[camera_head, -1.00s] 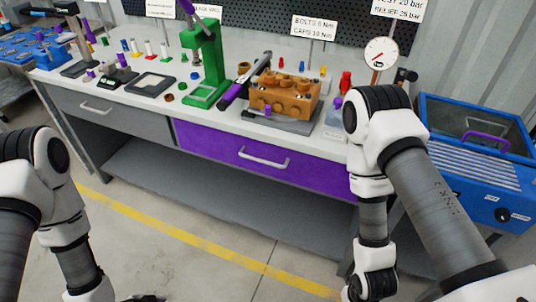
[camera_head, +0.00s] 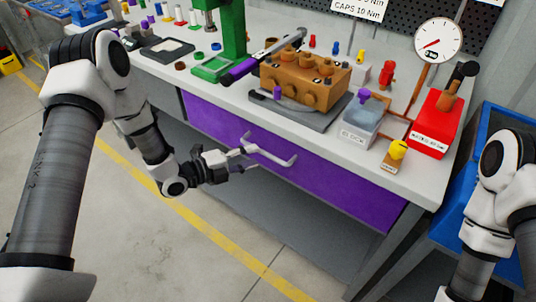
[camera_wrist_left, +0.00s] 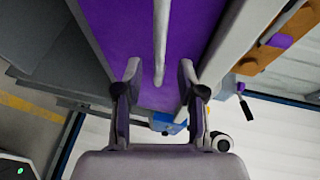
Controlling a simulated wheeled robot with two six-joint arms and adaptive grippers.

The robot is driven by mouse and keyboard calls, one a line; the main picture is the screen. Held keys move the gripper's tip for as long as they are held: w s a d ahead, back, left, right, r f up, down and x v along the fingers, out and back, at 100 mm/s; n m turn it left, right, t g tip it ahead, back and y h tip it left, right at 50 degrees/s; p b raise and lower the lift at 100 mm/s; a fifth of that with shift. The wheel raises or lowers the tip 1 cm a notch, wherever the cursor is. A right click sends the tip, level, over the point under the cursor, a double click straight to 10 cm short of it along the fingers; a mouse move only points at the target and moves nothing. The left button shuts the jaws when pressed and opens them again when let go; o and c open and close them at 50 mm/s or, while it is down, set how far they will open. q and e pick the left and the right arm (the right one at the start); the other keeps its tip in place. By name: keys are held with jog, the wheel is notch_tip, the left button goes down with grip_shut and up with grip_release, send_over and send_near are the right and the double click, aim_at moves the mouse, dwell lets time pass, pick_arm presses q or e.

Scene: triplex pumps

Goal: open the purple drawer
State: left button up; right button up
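The purple drawer (camera_head: 215,119) sits under the workbench top, and its front looks flush with the bench. Its light grey bar handle (camera_head: 275,158) runs across the front. My left gripper (camera_head: 246,154) is at the left end of the handle, with its fingers spread. In the left wrist view the purple drawer front (camera_wrist_left: 115,25) fills the upper middle. The handle (camera_wrist_left: 160,40) runs between the two open fingers of my left gripper (camera_wrist_left: 159,72), apart from both. My right gripper is out of the head view; only part of that arm shows at the right edge.
A blue tank (camera_head: 490,125) stands right. Floor in front is clear.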

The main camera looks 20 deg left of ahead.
aim_at(264, 151)
pick_arm(q)
jog(key=x, duration=0.4)
jog(key=shift+w+d+f, duration=0.2)
jog(key=shift+w+d, duration=0.05)
jog(key=shift+w, duration=0.05)
grip_shut()
